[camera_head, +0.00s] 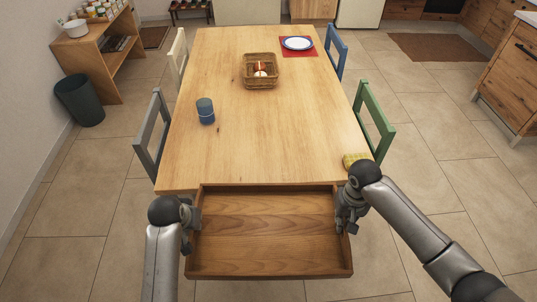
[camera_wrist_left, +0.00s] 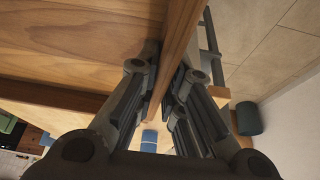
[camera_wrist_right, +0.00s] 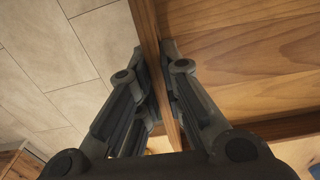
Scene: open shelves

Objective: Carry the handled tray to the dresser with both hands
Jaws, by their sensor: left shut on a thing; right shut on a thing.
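The wooden tray (camera_head: 262,268) is empty and looks level, in front of the near edge of the dining table in the head view. My left gripper (camera_head: 193,215) is shut on the tray's left side wall, which also shows between its fingers in the left wrist view (camera_wrist_left: 176,45). My right gripper (camera_head: 347,215) is shut on the right side wall, seen between the fingers in the right wrist view (camera_wrist_right: 150,35). The tray's far edge meets or overlaps the table edge in the picture; I cannot tell if they touch. I cannot make out a dresser for certain.
The dining table (camera_head: 230,140) holds a blue cup (camera_head: 205,111), a wicker basket (camera_head: 260,84), a plate (camera_head: 297,43) on a red mat and a yellow item (camera_head: 355,160). Chairs (camera_head: 374,122) line both sides. A bin (camera_head: 80,101) stands left; a wooden cabinet (camera_head: 512,80) stands right.

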